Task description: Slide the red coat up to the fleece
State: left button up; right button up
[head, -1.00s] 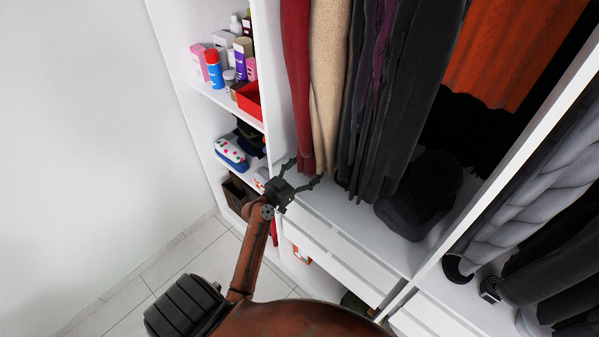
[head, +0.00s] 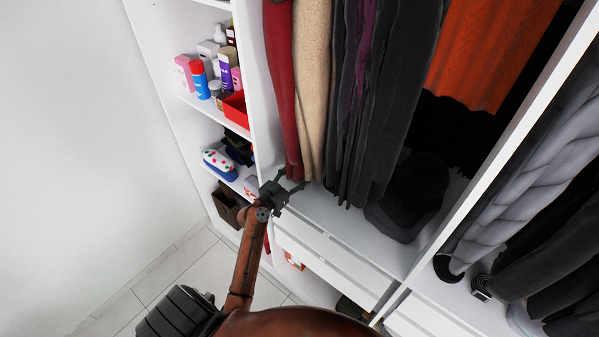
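The red coat (head: 281,80) hangs at the left end of the row of clothes, beside the left divider. A beige, fuzzy garment that looks like the fleece (head: 312,85) hangs directly to its right, and their edges appear to meet. My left gripper (head: 293,179) is at the low hem of the red coat. Its two fingers are spread, one on each side of the hem in the picture. I cannot tell whether they touch the cloth. My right gripper is not in view.
Dark garments (head: 385,100) hang right of the beige one, then an orange garment (head: 490,50). Shelves with bottles and a red box (head: 236,108) are at left. White drawers (head: 330,260) are below.

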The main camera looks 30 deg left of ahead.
pick_arm(q)
grip_shut()
dwell(0.3)
jog(key=shift+a+b, duration=0.5)
jog(key=shift+a, duration=0.15)
jog(key=o, duration=0.9)
grip_release()
jog(key=shift+c, duration=0.2)
jog(key=shift+s+a, duration=0.1)
jog(key=shift+s, duration=0.05)
jog(key=s, duration=1.1)
jog(key=shift+s+a, duration=0.3)
jog(key=shift+a, duration=0.1)
